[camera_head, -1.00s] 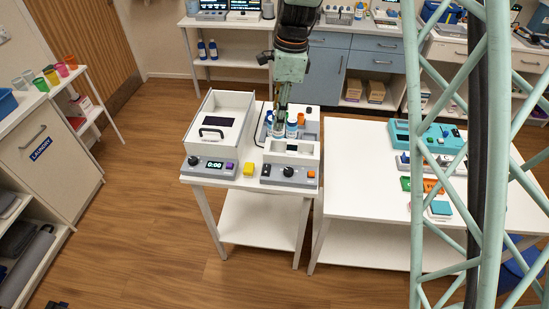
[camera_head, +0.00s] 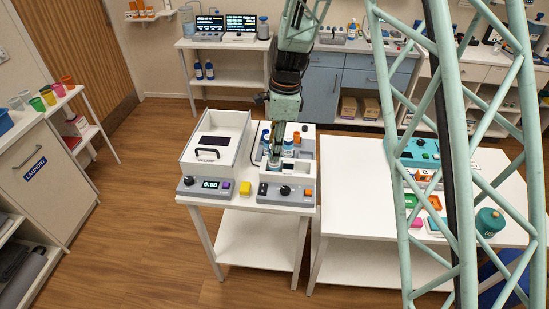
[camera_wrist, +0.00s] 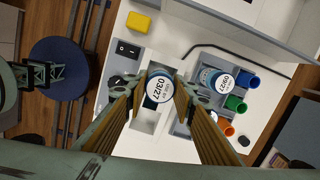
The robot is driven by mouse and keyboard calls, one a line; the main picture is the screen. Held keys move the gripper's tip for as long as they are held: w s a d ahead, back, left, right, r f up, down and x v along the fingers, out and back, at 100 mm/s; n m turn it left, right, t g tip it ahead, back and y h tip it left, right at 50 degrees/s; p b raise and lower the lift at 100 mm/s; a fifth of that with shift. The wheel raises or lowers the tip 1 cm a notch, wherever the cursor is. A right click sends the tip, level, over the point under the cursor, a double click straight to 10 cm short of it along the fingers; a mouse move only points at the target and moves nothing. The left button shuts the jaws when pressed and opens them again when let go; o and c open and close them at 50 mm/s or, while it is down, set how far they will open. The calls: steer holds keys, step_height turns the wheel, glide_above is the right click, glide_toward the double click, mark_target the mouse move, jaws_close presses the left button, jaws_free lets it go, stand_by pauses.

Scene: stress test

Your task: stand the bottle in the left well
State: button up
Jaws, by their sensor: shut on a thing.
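The bottle (camera_wrist: 159,84), with a round white top marked 03/27, is between the two fingers of my gripper (camera_wrist: 164,98) in the wrist view. My gripper (camera_head: 276,158) is shut on it over the grey-and-white two-well device (camera_head: 287,192). In the wrist view the device (camera_wrist: 131,50) shows a black switch and a knob. The bottle covers its left well, and the right well (camera_wrist: 146,116) looks empty. I cannot tell whether the bottle's base is inside the left well or above it. In the head view my gripper partly hides the bottle.
A second bottle (camera_wrist: 220,81), marked 09/27, stands in a rack behind, beside blue, green and orange cups (camera_wrist: 236,103). A second table (camera_head: 350,190) is to the right.

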steer(key=shift+f, duration=0.1)
steer(key=shift+f, duration=1.8)
steer(key=shift+f, duration=0.1)
steer(key=o, duration=0.9)
steer(key=shift+d+r, duration=0.25)
steer(key=shift+r, duration=1.75)
steer(key=shift+d+r, duration=0.25)
steer(key=shift+r, duration=1.75)
steer(key=shift+d+r, duration=0.25)
steer(key=shift+r, duration=1.85)
